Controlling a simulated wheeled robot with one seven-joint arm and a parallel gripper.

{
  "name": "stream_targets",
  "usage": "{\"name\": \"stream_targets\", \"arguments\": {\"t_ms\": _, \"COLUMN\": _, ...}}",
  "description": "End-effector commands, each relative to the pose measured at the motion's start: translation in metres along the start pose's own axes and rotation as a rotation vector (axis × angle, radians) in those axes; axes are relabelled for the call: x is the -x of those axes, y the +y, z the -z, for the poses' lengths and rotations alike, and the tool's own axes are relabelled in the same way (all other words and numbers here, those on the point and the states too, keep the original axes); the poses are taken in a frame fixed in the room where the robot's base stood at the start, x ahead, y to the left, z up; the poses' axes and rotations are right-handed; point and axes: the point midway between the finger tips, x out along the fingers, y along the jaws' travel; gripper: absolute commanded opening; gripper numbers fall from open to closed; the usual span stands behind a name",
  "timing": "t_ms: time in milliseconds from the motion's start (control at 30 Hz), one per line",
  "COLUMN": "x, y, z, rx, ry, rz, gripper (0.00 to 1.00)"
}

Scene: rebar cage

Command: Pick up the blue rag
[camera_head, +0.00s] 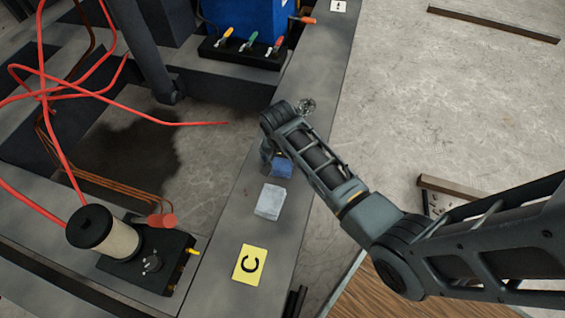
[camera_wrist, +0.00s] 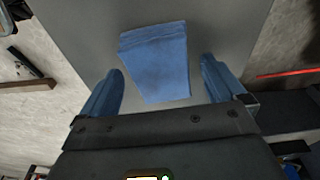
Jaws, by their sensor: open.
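The blue rag (camera_wrist: 160,65) lies folded on the grey beam (camera_wrist: 75,20), in the upper middle of the wrist view. In the head view the rag (camera_head: 281,168) shows only partly beside my arm. My gripper (camera_wrist: 163,78) is open, with one blue finger to each side of the rag's lower part in the wrist view. The fingers appear apart from the rag, and I cannot tell their height above the beam. In the head view my wrist hides most of the gripper.
A pale grey folded cloth (camera_head: 270,201) and a yellow card marked C (camera_head: 249,264) lie on the same beam. A black box with a cylinder (camera_head: 145,265) stands at left. Red cables (camera_head: 60,95) cross the left side. A blue unit with coloured levers (camera_head: 245,35) stands at the back.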

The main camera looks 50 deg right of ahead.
Motion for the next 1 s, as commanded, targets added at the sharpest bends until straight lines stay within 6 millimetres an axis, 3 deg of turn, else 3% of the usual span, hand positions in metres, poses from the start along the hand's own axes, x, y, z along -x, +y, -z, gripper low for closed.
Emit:
{"name": "stream_targets", "arguments": {"t_ms": 933, "x": -0.0042, "y": -0.0001, "z": -0.0007, "rx": 0.001, "ry": 0.000, "rz": 0.000, "gripper": 0.97}}
{"name": "stream_targets", "arguments": {"t_ms": 1000, "x": -0.0042, "y": -0.0001, "z": -0.0007, "rx": 0.001, "ry": 0.000, "rz": 0.000, "gripper": 0.91}}
